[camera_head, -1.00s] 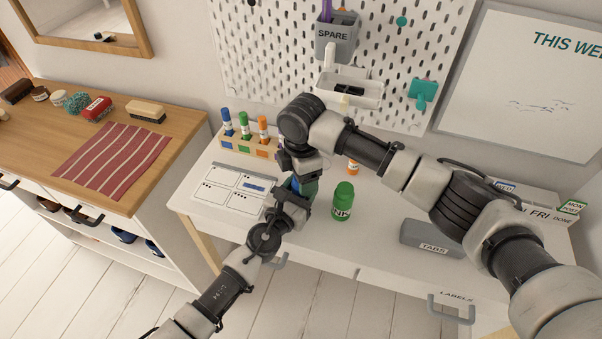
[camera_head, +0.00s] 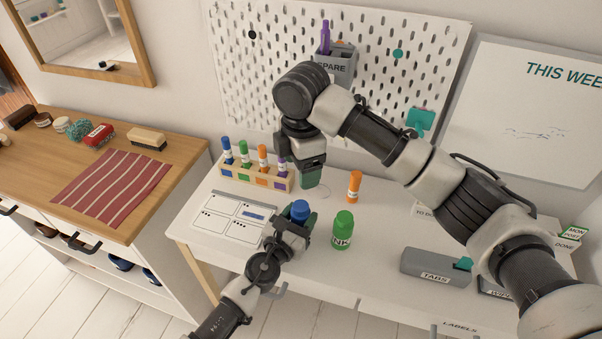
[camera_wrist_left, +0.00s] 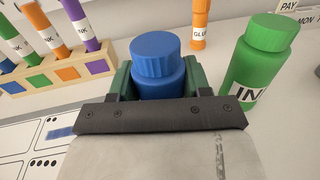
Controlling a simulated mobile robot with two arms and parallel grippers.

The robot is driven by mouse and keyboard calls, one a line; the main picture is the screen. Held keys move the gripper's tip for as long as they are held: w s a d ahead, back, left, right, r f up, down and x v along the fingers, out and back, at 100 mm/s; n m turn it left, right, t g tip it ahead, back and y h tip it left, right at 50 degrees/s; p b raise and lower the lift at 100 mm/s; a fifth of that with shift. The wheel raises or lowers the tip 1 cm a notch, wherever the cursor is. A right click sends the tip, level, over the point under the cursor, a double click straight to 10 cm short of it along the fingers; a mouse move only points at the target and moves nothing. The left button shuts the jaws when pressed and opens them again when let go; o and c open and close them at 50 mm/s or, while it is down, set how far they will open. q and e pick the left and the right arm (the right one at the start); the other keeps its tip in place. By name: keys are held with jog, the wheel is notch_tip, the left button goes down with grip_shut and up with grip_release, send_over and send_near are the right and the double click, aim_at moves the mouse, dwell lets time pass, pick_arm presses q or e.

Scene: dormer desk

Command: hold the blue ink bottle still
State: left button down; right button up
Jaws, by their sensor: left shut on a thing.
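The blue ink bottle (camera_head: 300,209) stands near the front of the white desk with its blue cap on. My left gripper (camera_head: 289,224) is shut around the bottle from the front. In the left wrist view the bottle (camera_wrist_left: 158,72) sits upright between the green finger pads, and its lower part is hidden by the gripper. My right gripper (camera_head: 311,178) hangs above the desk behind the bottle, apart from it. Its fingers are seen edge-on, so its opening is unclear.
A green ink bottle (camera_head: 342,231) stands close to the right of the blue one. An orange glue stick (camera_head: 354,186) stands behind. A rack (camera_head: 235,176) of markers is at the back left. A grey tabs box (camera_head: 434,268) is at the right. A printed sheet (camera_head: 216,226) lies left.

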pick_arm(q)
jog(key=shift+c, duration=2.1)
grip_release()
jog(key=v, duration=1.1)
jog(key=shift+w, duration=0.1)
